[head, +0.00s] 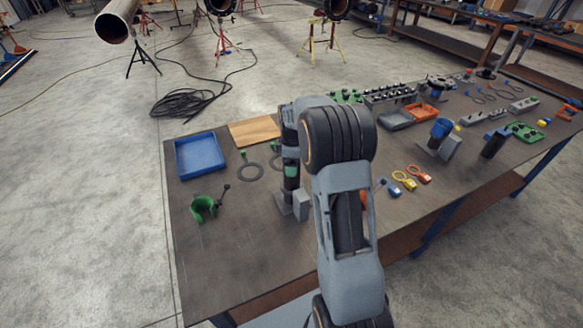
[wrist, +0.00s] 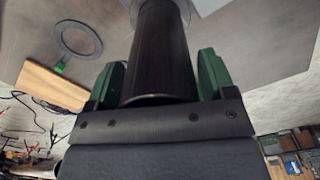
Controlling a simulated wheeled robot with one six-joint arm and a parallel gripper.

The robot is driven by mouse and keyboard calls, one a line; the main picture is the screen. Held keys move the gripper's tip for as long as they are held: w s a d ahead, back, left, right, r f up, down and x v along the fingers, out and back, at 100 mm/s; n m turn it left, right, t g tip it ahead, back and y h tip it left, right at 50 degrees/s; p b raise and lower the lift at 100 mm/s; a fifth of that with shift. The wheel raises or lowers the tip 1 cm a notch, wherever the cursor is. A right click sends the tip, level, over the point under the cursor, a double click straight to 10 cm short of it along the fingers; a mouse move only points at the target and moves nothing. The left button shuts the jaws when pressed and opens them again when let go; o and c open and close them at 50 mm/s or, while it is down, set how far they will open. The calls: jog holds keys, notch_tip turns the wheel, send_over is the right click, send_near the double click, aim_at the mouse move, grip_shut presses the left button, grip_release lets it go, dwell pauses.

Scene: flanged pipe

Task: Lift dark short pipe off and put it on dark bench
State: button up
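A dark short pipe (wrist: 160,50) stands upright on the dark bench (head: 240,245), its lower end at a grey base (head: 301,205). It also shows in the head view (head: 291,183), partly hidden by my gripper (head: 290,160). In the wrist view my gripper (wrist: 161,80) has one green finger pad on each side of the pipe, with the pipe's near end close to the palm. The pads lie very near the pipe's wall. Whether they touch it cannot be told.
A blue tray (head: 199,157), a wooden board (head: 254,131), a dark ring (head: 250,171) and a green clamp-like part (head: 203,207) lie left of the pipe. Another dark cylinder (head: 494,144) and a blue cylinder (head: 440,130) stand to the right. The bench's front left is clear.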

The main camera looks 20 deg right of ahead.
jog(key=c, duration=0.9)
jog(key=shift+r, duration=0.1)
jog(key=shift+r, duration=0.35)
notch_tip(320, 180, up, 2)
jog(key=shift+r+b, duration=0.1)
jog(key=shift+b, duration=0.2)
jog(key=s+d+r+b, duration=0.1)
jog(key=s+r, duration=0.2)
jog(key=s, duration=0.1)
jog(key=s+d+r+b, duration=0.1)
jog(key=s+r+b, duration=0.1)
jog(key=s, duration=0.3)
jog(key=s+d+r+b, duration=0.1)
jog(key=s+d+r, duration=0.1)
jog(key=s+r, duration=0.2)
jog(key=shift+s+r, duration=0.25)
jog(key=shift+r, duration=0.25)
jog(key=shift+a+r, duration=0.1)
jog(key=shift+r+p, duration=2.05)
jog(key=shift+r, duration=0.35)
